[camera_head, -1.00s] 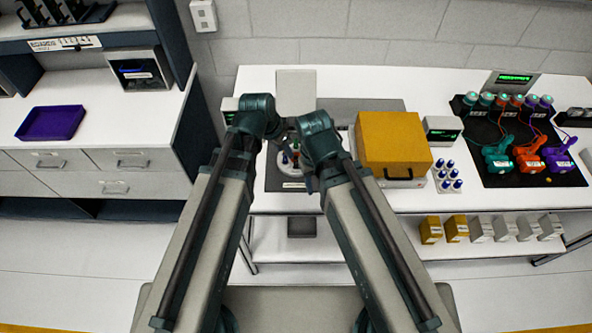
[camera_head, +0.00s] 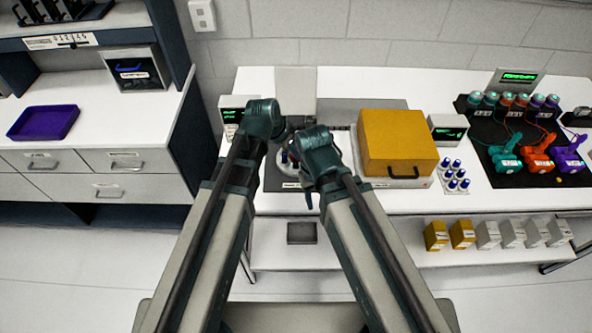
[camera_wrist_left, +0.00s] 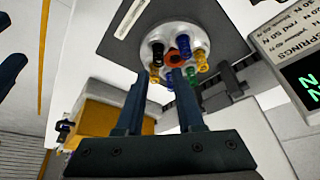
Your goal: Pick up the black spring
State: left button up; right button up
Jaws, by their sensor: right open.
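A round white holder (camera_wrist_left: 152,40) with several small coloured springs shows in the left wrist view, ahead of my left gripper. One dark spring (camera_wrist_left: 158,50) stands on its left side and others look dark blue, yellow, green and orange; I cannot tell for sure which is black. My left gripper (camera_wrist_left: 160,82) is open, its two fingers apart below the holder in the picture, with nothing seen held. In the head view my left gripper (camera_head: 290,124) is over the holder (camera_head: 285,160), hiding most of it. My right gripper (camera_head: 308,182) is open, just in front of it.
A yellow box (camera_head: 395,135) stands right of the holder, with blue-topped parts (camera_head: 453,172) beside it. A small display (camera_head: 232,112) stands left of my left wrist. A purple tray (camera_head: 43,122) lies on the left counter. Coloured motors (camera_head: 537,150) stand at the right.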

aim_at(296, 164)
pick_arm(q)
jog(key=shift+s+b+x, duration=0.2)
jog(key=shift+b+x, duration=2.4)
jog(key=shift+x, duration=0.55)
jog(key=shift+a, duration=0.1)
grip_shut()
